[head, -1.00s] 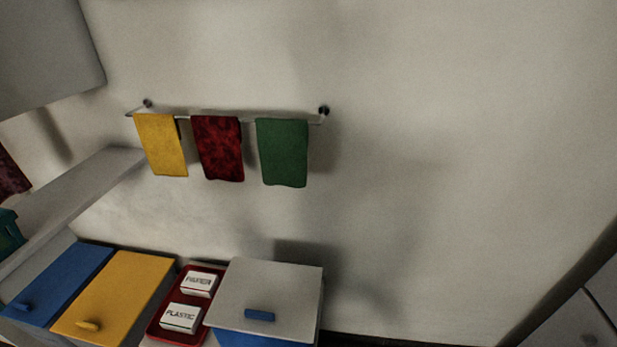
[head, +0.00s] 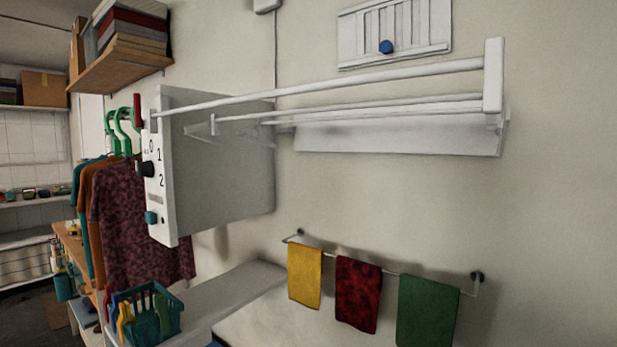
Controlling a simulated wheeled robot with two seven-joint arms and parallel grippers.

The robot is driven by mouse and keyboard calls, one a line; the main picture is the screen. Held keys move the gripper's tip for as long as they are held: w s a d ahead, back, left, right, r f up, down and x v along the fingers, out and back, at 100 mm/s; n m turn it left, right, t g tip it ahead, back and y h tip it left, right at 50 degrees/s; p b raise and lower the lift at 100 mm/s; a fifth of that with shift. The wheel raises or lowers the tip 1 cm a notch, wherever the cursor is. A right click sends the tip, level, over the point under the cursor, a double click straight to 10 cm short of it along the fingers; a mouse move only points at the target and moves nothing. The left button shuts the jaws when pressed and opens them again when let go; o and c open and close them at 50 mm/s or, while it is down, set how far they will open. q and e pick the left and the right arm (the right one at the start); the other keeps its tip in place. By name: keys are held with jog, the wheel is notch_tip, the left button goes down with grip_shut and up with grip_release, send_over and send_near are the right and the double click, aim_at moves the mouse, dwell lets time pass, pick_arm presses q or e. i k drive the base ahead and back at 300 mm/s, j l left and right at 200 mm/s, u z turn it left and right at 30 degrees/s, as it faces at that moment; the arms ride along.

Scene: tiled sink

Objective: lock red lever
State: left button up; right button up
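A small red lever (head: 137,110) stands upright at the top of the narrow front panel of a white wall box (head: 160,195), left of centre in the head view. The panel carries the marks 0, 1 and 2, a dark knob (head: 146,169) and a teal knob (head: 151,217). The lever is small and seen edge-on, so I cannot tell whether it is locked. Neither of my grippers is in view.
A white drying rack (head: 390,78) reaches from near the box towards the right. Yellow, red and green towels (head: 428,310) hang on a rail below. Clothes (head: 130,215) hang left of the box. A teal basket (head: 155,312) sits on a ledge below.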

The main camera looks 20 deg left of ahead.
aim_at(140, 122)
jog(key=j+u, duration=0.1)
jog(key=u, duration=1)
jog(key=i+j, duration=0.1)
